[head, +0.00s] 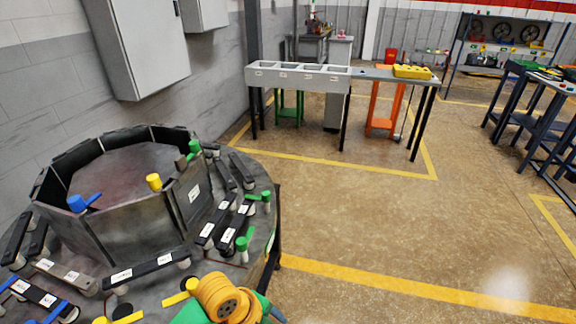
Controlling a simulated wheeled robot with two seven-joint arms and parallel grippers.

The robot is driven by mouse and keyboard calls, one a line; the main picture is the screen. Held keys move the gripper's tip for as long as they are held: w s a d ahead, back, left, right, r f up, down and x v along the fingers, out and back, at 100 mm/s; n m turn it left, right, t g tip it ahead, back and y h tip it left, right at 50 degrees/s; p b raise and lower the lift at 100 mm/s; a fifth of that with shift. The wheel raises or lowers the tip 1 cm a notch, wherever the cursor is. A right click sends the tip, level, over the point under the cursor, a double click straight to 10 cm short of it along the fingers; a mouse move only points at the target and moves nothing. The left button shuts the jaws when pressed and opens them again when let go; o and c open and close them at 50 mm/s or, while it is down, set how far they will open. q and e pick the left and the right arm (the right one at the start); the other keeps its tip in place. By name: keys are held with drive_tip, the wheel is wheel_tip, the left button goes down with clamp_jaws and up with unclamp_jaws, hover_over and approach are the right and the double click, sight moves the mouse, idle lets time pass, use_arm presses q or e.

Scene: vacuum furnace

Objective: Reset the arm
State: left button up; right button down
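Neither of my arms or grippers shows clearly in the head view. The vacuum furnace (140,215) is at the left, a round dark metal table with an open ring of upright panels on it. Labelled black bars, green clamps (243,241), a blue handle (78,202) and a yellow knob (153,181) sit on and around the ring. An orange ribbed round part (226,299) with green beneath it is at the bottom edge, cut off by the frame; I cannot tell what it belongs to.
A workbench with grey bins (298,75) and a yellow block (412,72) stands at the back, with green and orange stools under it. Dark blue tables (540,110) are at the right. Grey cabinets (145,45) hang on the left wall. The brown floor (390,230) is clear.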

use_arm(q)
drive_tip(key=s+a+f+n+t+y, duration=0.15)
drive_tip(key=s+a+n, duration=0.45)
drive_tip(key=n, duration=0.6)
drive_tip(key=s+a+f+n+t+y, duration=0.1)
drive_tip(key=s+a+n+y, duration=0.1)
drive_tip(key=s+a+n, duration=0.55)
wheel_tip(320, 180, down, 16)
drive_tip(key=w+n+g, duration=0.1)
drive_tip(key=n+g, duration=0.1)
drive_tip(key=n, duration=0.1)
drive_tip(key=s+a+f, duration=0.2)
drive_tip(key=s+f, duration=0.9)
drive_tip(key=s, duration=0.1)
drive_tip(key=shift+f+g, duration=0.15)
drive_tip(key=shift+g, duration=0.3)
